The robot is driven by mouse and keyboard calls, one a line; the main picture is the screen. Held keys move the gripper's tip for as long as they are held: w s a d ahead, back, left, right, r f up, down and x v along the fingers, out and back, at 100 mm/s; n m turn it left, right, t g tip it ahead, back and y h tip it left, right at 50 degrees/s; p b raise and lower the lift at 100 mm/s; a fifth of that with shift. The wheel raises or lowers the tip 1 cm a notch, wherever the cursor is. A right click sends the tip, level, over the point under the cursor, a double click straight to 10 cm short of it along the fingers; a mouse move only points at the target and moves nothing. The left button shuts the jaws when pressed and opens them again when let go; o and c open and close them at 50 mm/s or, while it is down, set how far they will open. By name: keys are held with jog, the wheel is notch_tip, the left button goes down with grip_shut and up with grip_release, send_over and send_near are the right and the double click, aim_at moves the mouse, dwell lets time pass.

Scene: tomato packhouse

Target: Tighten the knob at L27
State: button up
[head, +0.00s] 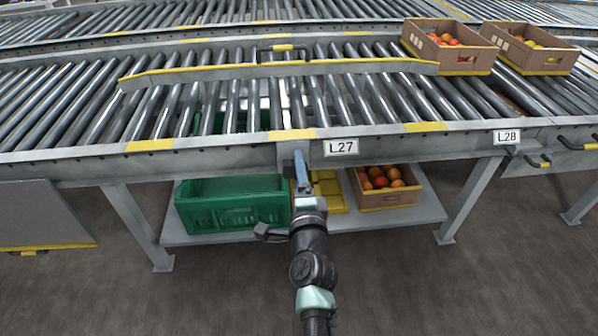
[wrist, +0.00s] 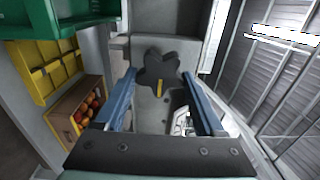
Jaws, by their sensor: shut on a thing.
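The L27 label (head: 341,147) is on the front rail of the conveyor in the head view. My gripper (head: 300,165) reaches up to the rail just left of that label, and my arm hides the knob there. In the wrist view a dark, lobed knob (wrist: 160,68) sits on a grey plate, with a yellow mark below its centre.
Under the conveyor, a shelf (head: 420,211) holds a green crate (head: 232,203), a yellow crate (head: 331,192) and a box of tomatoes (head: 388,199). The L28 label (head: 507,136) is farther right. Two cardboard produce boxes stand on the rollers at the back right.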

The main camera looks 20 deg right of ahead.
jog(key=o, duration=1.3)
jog(key=shift+o, duration=0.2)
jog(key=p+v, duration=0.2)
jog(key=v, duration=1.1)
jog(key=shift+p, duration=0.35)
jog(key=shift+r, duration=0.1)
